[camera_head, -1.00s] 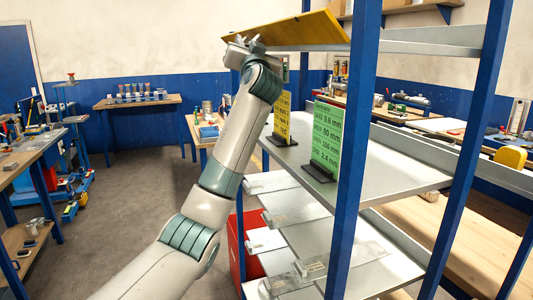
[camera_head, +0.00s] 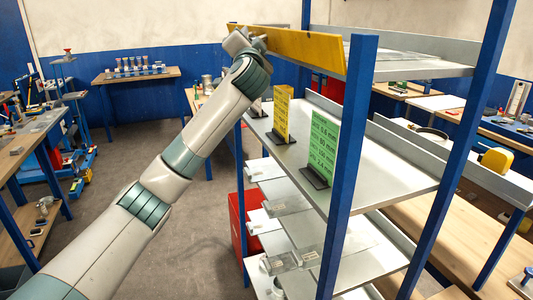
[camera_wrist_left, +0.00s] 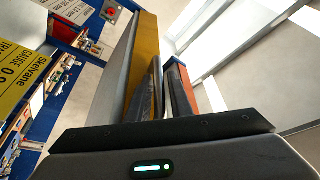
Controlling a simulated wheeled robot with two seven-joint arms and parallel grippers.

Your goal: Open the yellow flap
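The yellow flap (camera_head: 305,48) is a long board along the front of the top shelf, its yellow face steep and facing me in the head view. My left gripper (camera_head: 243,40) is at the flap's far left end, at its upper corner. In the left wrist view, the flap (camera_wrist_left: 147,45) runs up close beside the fingers of my left gripper (camera_wrist_left: 168,75). The fingers stand close together with a narrow gap. One finger overlaps the yellow face; whether they pinch the board is unclear. My right gripper is not in view.
Blue posts (camera_head: 349,150) frame the rack. A yellow sign (camera_head: 282,113) and a green sign (camera_head: 321,148) stand on the middle shelf (camera_head: 385,175). Clear trays (camera_head: 283,262) lie below, beside a red cabinet (camera_head: 240,222). The floor left of the rack is open.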

